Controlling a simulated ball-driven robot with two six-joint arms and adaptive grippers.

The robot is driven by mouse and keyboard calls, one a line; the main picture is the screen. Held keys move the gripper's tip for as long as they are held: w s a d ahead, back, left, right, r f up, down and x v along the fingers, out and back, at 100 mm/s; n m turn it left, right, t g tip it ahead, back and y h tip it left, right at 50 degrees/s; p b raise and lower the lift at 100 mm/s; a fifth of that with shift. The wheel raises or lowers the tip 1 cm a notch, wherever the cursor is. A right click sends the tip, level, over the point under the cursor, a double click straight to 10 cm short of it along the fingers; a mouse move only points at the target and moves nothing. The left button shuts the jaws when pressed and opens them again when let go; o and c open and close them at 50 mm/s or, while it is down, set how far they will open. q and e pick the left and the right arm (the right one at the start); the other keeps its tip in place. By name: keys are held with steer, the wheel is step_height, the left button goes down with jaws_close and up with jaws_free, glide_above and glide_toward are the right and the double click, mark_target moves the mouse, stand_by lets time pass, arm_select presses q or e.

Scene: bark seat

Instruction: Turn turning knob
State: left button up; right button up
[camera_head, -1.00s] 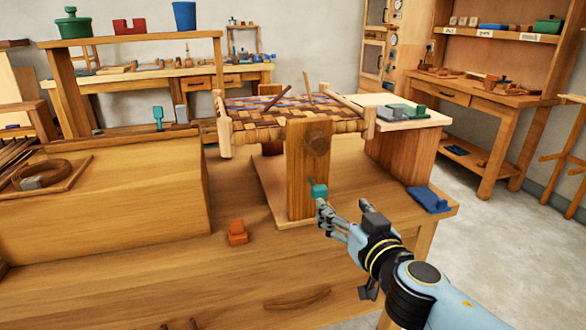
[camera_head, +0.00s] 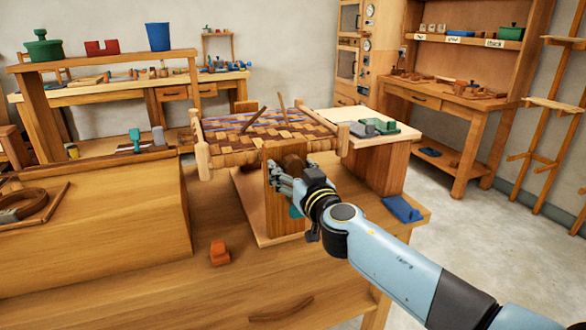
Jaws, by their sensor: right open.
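A dark brown round knob (camera_head: 293,162) sits on the upper front of the upright wooden board of a stand (camera_head: 279,208). The stand carries a woven bark seat (camera_head: 262,132). My right gripper (camera_head: 276,172) is open in front of the board, just below and left of the knob. It hides part of the knob and board, and I cannot tell whether it touches them. A small teal piece (camera_head: 295,211) shows low on the board, partly hidden behind my gripper. My left gripper is not in view.
An orange block (camera_head: 220,254) lies on the bench in front of the stand. A blue object (camera_head: 403,209) lies at the bench's right edge. A large wooden box (camera_head: 95,235) fills the left. Grey and green pieces (camera_head: 374,127) lie on the pale board behind.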

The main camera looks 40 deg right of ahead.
steer(key=c, duration=1.2)
